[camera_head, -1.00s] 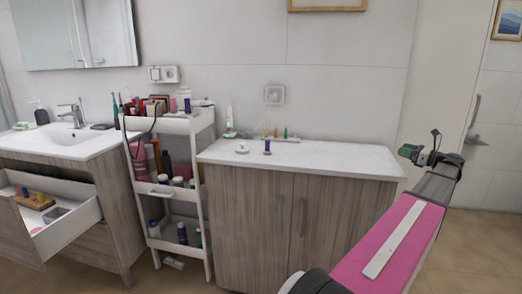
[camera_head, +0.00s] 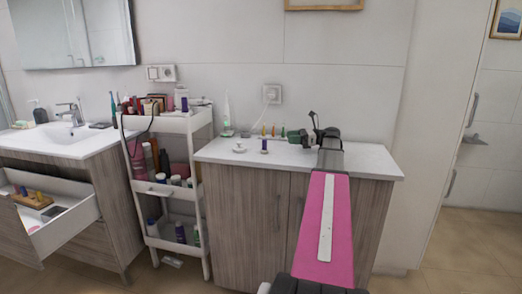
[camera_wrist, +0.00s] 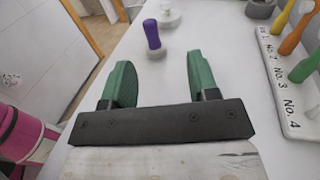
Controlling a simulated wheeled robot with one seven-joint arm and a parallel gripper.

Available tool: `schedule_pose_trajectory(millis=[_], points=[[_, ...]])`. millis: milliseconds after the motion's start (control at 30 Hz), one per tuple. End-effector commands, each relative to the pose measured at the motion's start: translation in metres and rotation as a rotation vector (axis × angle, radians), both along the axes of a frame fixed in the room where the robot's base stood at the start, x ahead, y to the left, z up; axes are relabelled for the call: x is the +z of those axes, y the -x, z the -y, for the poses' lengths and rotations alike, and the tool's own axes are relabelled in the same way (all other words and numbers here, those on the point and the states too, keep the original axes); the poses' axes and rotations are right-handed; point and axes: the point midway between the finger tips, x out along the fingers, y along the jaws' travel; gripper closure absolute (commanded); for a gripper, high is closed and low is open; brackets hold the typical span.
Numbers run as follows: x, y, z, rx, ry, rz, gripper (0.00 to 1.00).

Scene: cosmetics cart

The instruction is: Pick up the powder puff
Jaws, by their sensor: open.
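A purple-handled item with a pale round base (camera_wrist: 153,36) stands upright on the white counter, beyond and between my fingers in the wrist view. It also shows on the counter in the head view (camera_head: 264,145). A white round item with a small knob (camera_wrist: 169,16) stands behind it, and to its left in the head view (camera_head: 240,148). I cannot tell for sure which of these is the powder puff. My gripper (camera_wrist: 158,70) has its green fingers apart with nothing between them. In the head view my gripper (camera_head: 295,135) is over the counter, right of both items.
A white rack (camera_wrist: 290,85) with numbered, colored-handle tools stands at the right in the wrist view, close to the right finger. A white electric toothbrush (camera_head: 227,110) stands at the counter's back left. A crowded cart (camera_head: 170,125) is left of the counter.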

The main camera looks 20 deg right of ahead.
Motion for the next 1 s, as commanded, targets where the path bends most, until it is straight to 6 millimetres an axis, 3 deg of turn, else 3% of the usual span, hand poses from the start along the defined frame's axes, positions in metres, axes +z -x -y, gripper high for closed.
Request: schedule_pose_trajectory(millis=[100,1000], points=[[-0.008,-0.003,-0.023,0.039,-0.013,-0.001,0.46],[-0.008,-0.027,-0.111,0.055,-0.019,-0.001,0.46]])
